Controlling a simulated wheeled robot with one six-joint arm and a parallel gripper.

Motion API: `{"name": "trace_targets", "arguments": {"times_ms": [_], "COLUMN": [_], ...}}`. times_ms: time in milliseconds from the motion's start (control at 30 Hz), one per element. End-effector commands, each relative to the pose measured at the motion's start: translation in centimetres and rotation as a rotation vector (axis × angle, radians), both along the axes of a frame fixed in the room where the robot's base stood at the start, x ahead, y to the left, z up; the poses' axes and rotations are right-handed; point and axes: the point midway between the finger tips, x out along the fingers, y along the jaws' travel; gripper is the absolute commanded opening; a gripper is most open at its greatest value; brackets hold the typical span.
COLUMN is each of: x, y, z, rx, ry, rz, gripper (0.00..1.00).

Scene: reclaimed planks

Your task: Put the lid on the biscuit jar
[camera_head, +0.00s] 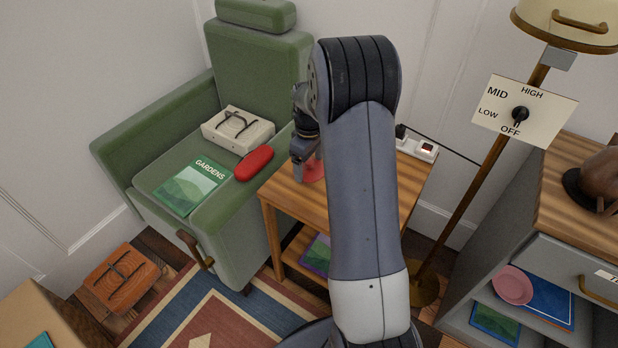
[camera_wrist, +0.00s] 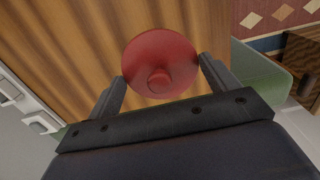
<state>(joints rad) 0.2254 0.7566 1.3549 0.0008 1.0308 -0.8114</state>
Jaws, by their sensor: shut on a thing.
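A round red lid (camera_wrist: 150,50) with a small knob at its middle is between the two fingers of my gripper (camera_wrist: 163,68) in the wrist view. My gripper is shut on it, with a finger at either side. In the head view the red lid (camera_head: 314,171) shows partly below my gripper (camera_head: 303,163), over the left part of the wooden side table (camera_head: 290,199). My arm hides much of the table top. I cannot make out a separate jar, nor tell whether one is under the lid.
A green armchair (camera_head: 236,232) stands left of the table, with a red case (camera_head: 254,163), a book (camera_head: 192,186) and a pale box (camera_head: 220,131) on it. A socket block (camera_head: 417,147) is at the table's back. A floor lamp (camera_head: 487,166) and grey cabinet (camera_head: 508,222) stand right.

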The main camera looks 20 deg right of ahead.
Motion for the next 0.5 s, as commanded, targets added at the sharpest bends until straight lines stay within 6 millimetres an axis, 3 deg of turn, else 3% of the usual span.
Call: {"name": "trace_targets", "arguments": {"times_ms": [400,500], "x": [-0.1,0.0], "y": [0.0,0.0], "z": [-4.6,-4.7], "rx": [0.001,0.0], "ry": [0.003,-0.001], "rz": [0.0,0.0], "gripper": [0.6,0.6]}}
